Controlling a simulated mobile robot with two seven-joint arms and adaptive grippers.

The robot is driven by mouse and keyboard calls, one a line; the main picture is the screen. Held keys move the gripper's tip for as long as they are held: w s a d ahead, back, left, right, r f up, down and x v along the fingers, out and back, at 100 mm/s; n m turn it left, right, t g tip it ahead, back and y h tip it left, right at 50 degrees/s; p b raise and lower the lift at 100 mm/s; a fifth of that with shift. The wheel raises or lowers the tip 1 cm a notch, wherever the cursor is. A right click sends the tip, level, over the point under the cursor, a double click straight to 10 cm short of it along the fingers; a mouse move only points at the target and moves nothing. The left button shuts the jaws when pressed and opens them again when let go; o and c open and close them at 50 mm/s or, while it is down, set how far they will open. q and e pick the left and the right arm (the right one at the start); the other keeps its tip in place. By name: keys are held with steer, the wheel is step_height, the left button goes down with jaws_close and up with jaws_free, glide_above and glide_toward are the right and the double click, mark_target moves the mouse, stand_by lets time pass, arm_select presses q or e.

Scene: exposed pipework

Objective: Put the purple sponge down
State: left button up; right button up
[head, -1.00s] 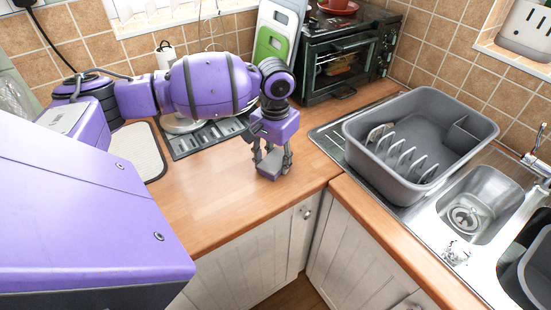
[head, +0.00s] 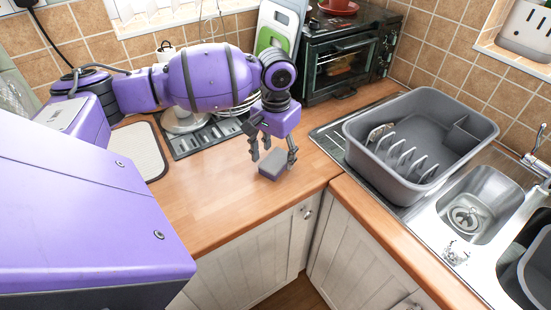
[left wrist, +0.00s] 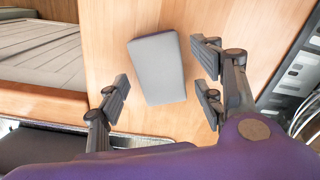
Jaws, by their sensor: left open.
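The purple sponge (head: 273,165) lies on the wooden worktop near the inner corner of the counter. Its grey face shows in the left wrist view (left wrist: 158,68). My left gripper (head: 274,156) is open just above and around the sponge. In the left wrist view its fingers (left wrist: 160,92) stand apart on either side of the sponge, with visible gaps. My right gripper is not in view.
A grey dish tub (head: 365,160) with a plate rack stands on the steel sink drainer at the right. A pale mat (head: 140,150) lies at the left. The worktop in front of the sponge is clear.

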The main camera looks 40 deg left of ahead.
mark_target(276, 160)
arm_select(q)
step_height(276, 160, up, 10)
steer(key=shift+p, duration=0.3)
stand_by(0.5)
